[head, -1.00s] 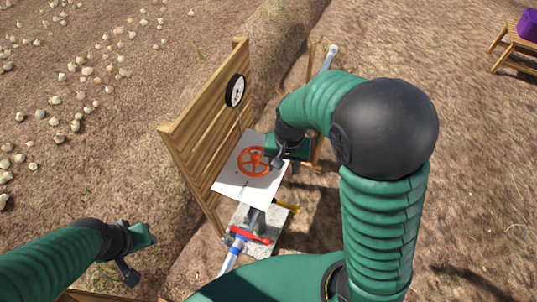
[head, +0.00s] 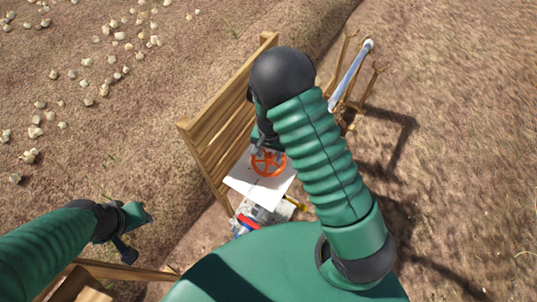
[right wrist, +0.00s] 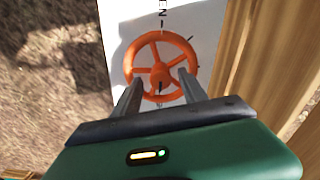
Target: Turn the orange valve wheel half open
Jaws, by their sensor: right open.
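The orange valve wheel (head: 283,163) lies on a white panel (head: 245,184) in front of the wooden board; my right arm and gripper cover its far part. In the right wrist view the wheel (right wrist: 160,38) shows whole in outline, with spokes and a hub. A dark mark and part of a letter label stand on the panel beyond it. My right gripper (right wrist: 158,80) is open, its two fingers spread over the near half of the wheel. Contact cannot be told. My left gripper (head: 132,230) hangs at the lower left, away from the wheel; its jaw state is unclear.
The slatted wooden board (head: 222,125) stands left of and behind the wheel. A pipe with a red part (head: 248,222) lies below the panel. A grey pipe (head: 352,72) rests on forked sticks at the back right. Wooden beams (head: 120,271) lie below my left gripper.

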